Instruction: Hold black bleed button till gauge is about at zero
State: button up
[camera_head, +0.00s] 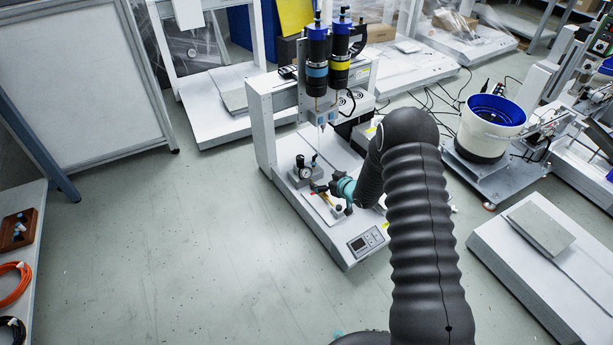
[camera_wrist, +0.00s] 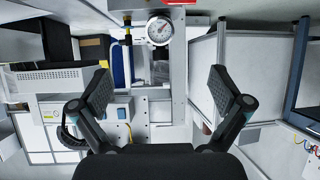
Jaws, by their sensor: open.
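A round white-faced pressure gauge (camera_head: 306,172) sits on the deck of the gantry screwdriver machine (camera_head: 262,125). It also shows near the top of the wrist view (camera_wrist: 160,30), its needle too small to read surely. A small black-topped fitting stands beside the gauge in the wrist view (camera_wrist: 127,32); I cannot tell whether it is the black bleed button. My gripper (camera_wrist: 161,88) is open, with its two dark fingers spread wide and nothing between them. In the head view my gripper (camera_head: 331,196) is low over the deck, just in front of the gauge, partly hidden by my arm.
Two screwdriver spindles with blue and yellow bands (camera_head: 317,65) hang from the gantry above the deck. A control panel (camera_head: 366,241) is at the deck's front. A blue-rimmed bowl feeder (camera_head: 492,125) stands to the right. The floor at left is clear.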

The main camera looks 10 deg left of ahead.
jog(key=shift+b+x, duration=0.4)
jog(key=shift+x, duration=1.45)
jog(key=shift+r, duration=0.1)
